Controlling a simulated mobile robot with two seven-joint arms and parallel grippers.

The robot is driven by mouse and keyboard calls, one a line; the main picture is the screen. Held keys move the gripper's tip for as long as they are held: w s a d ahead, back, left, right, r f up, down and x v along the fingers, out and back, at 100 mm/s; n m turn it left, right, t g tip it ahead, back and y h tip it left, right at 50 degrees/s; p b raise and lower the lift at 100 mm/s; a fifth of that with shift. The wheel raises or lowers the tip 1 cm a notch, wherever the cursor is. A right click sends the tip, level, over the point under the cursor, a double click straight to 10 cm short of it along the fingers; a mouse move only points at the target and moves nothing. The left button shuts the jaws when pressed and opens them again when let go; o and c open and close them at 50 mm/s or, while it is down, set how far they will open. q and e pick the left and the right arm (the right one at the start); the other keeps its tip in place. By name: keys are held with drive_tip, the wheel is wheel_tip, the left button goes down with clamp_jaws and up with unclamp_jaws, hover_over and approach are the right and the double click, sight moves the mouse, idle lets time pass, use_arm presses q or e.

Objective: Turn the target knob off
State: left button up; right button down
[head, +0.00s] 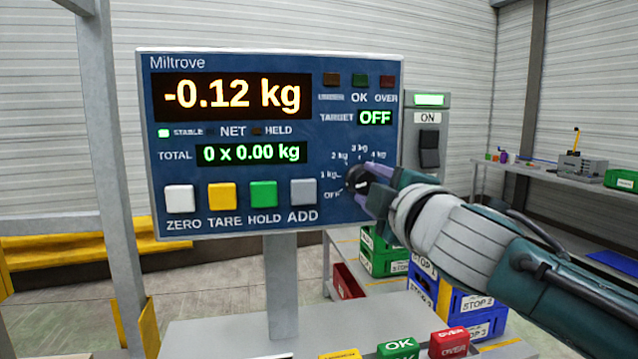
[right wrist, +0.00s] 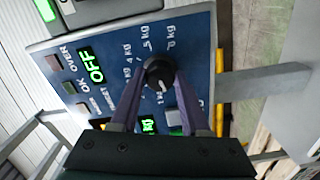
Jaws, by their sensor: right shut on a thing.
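The target knob (head: 357,178) is a small dark round knob at the lower right of the blue Miltrove scale panel (head: 225,225). Labels from OFF up through several kg values surround it. The TARGET display (head: 375,118) reads OFF in green. My right gripper (head: 366,184) reaches in from the right and is shut on the knob. In the right wrist view, its two purple fingers (right wrist: 160,85) press on either side of the black knob (right wrist: 159,70), whose pale pointer mark faces toward the gripper. The fingers partly cover the knob and its labels. My left gripper is not in view.
White, yellow, green and grey buttons (head: 221,195) line the panel's bottom left. A grey ON switch box (head: 428,130) stands right behind the panel. Below are a grey post (head: 282,290) and OK and OVER blocks (head: 398,344). Crates and a bench (head: 530,170) are at the right.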

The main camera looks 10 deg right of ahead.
drive_tip(key=shift+n, duration=1.5)
drive_tip(key=shift+c, duration=1.9)
unclamp_jaws()
drive_tip(key=shift+s+p, duration=0.35)
drive_tip(key=shift+s, duration=0.2)
drive_tip(key=s, duration=0.9)
drive_tip(key=shift+d, duration=0.2)
